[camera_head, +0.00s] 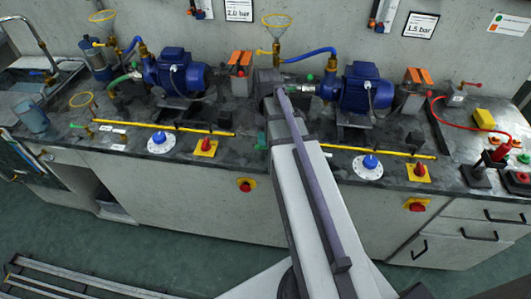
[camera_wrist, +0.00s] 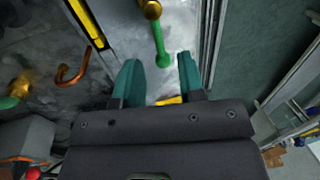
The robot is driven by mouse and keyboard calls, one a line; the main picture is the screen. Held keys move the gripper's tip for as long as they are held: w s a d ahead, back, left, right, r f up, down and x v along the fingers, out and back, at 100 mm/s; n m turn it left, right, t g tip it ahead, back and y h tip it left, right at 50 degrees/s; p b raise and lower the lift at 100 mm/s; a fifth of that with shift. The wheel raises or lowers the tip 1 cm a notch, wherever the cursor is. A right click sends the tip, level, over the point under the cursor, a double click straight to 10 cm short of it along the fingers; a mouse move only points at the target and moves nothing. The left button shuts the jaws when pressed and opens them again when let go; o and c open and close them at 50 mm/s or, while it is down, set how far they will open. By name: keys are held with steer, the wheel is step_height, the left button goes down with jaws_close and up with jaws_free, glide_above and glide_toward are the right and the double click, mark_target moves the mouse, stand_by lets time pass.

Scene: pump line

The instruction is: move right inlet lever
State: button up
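In the wrist view, my gripper (camera_wrist: 159,60) is open, with its two teal fingers well apart. A green lever (camera_wrist: 159,45) with a brass fitting at its top reaches down so that its rounded end lies between the fingertips. Gaps show on both sides of the lever, and neither finger appears to touch it. In the head view, my arm reaches to the bench between the two pumps and covers most of the right inlet area. A small green patch shows left of the arm there; I cannot tell whether it is lever or finger.
The right blue pump (camera_head: 365,88) stands right of my arm and the left blue pump (camera_head: 178,74) left of it. A yellow rail (camera_head: 385,152) runs along the bench front. An orange hook (camera_wrist: 73,68) lies left of the fingers in the wrist view.

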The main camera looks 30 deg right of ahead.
steer(key=f, duration=0.1)
steer(key=f+b, duration=0.1)
steer(key=f, duration=0.1)
steer(key=shift+s+a+f+b, duration=0.1)
steer(key=shift+s+a+b, duration=0.1)
steer(key=shift+b, duration=0.1)
jaws_close()
